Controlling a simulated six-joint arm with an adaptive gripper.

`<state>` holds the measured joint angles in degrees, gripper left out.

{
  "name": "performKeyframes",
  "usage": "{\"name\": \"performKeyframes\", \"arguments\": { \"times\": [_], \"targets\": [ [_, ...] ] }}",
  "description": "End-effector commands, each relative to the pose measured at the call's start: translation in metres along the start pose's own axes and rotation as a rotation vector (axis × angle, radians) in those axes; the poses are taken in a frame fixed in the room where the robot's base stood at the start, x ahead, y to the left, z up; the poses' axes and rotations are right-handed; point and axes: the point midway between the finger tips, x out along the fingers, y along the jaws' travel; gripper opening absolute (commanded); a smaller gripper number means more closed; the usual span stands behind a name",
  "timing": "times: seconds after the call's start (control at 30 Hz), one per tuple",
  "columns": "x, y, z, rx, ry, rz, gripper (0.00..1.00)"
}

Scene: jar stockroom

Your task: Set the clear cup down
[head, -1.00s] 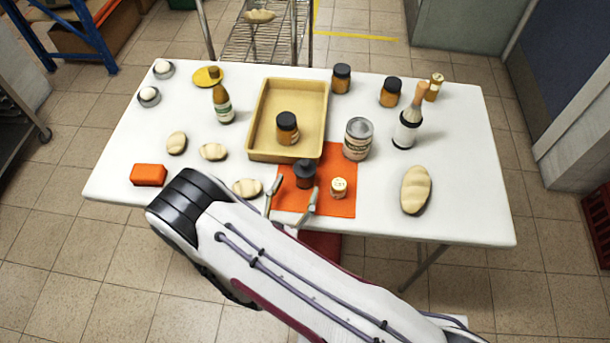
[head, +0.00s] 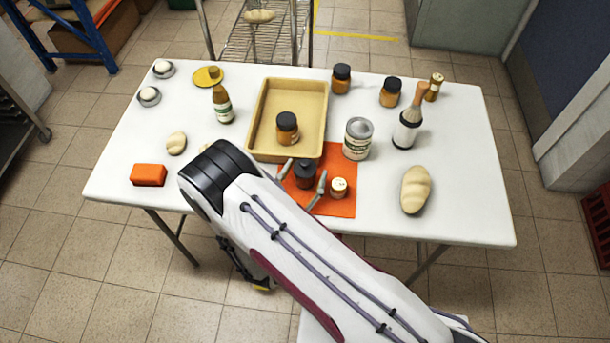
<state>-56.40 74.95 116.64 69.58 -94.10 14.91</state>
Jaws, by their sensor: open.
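A dark, smoky-looking vessel (head: 305,176) stands upright on the orange mat (head: 342,158), in front of the tan tray. I cannot tell for sure that it is the clear cup; no other clear cup shows. My gripper (head: 305,168) is open, with one finger on each side of this vessel. I cannot tell whether the fingers touch it. A small white-capped jar (head: 339,188) stands on the mat just right of the right finger. The gripper's base is hidden behind my arm.
The tan tray (head: 262,85) holds a black-lidded amber jar (head: 287,128). A bread roll (head: 415,190) lies at right, an orange block (head: 149,175) at left. The white table (head: 462,165) has free room at right.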

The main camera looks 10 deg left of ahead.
Motion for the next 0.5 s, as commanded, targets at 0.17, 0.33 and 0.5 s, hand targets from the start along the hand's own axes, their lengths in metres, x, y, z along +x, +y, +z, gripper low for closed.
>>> {"name": "performKeyframes", "arguments": {
  "times": [0.17,0.33,0.5],
  "targets": [
    [0.0003,-0.0001,0.0000,0.000,0.000,0.000,0.58],
    [0.0002,-0.0001,0.0000,0.000,0.000,0.000,0.58],
    [0.0002,-0.0001,0.0001,0.000,0.000,0.000,0.50]
  ]
}}
